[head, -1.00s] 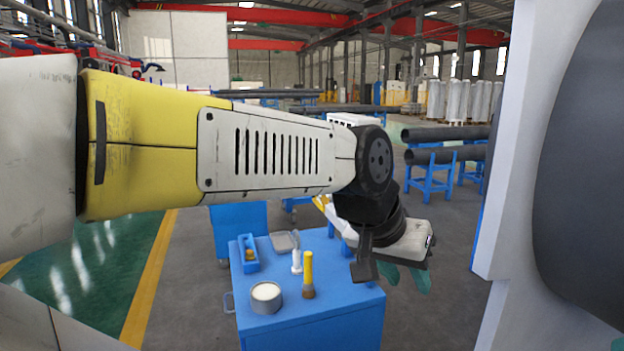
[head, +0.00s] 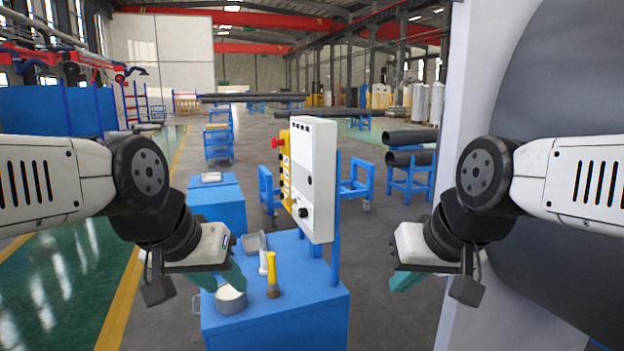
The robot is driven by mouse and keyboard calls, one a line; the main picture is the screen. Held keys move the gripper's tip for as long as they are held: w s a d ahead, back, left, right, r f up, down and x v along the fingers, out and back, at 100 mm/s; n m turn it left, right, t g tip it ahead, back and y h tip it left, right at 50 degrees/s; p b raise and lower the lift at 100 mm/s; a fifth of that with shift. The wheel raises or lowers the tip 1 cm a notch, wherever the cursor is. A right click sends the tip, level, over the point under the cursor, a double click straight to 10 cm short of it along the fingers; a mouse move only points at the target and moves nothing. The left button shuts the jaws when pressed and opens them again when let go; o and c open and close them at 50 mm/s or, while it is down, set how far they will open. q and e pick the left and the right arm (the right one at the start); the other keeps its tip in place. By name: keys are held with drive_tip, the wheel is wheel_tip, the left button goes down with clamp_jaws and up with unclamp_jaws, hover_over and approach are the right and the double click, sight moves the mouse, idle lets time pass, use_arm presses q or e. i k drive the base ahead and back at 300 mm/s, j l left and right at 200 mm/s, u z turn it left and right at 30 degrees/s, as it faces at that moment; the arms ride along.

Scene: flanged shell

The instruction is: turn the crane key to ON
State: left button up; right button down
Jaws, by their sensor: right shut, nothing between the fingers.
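A white control box (head: 318,180) stands upright on a blue post above the blue cart. A black knob (head: 303,212) sits low on its narrow left-facing side; its setting is too small to read. A yellow control strip (head: 286,172) with a red button (head: 276,143) is beside the box. I cannot tell which part is the crane key. My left gripper (head: 220,280) is left of the box, over the cart's left part, its teal fingers apart and empty. My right gripper (head: 408,282) is right of the box, its teal fingers shut and empty. Both are apart from the box.
The blue cart (head: 285,318) carries a round pot (head: 231,299), a yellow-handled brush (head: 272,275), a white bottle (head: 263,262) and a grey tray (head: 253,242). A large dark curved body with a pale flange (head: 455,120) stands at right. Pipes on blue stands lie behind.

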sight(290, 202)
drive_tip(key=i+j+u, duration=0.4)
drive_tip(key=i+j, duration=0.5)
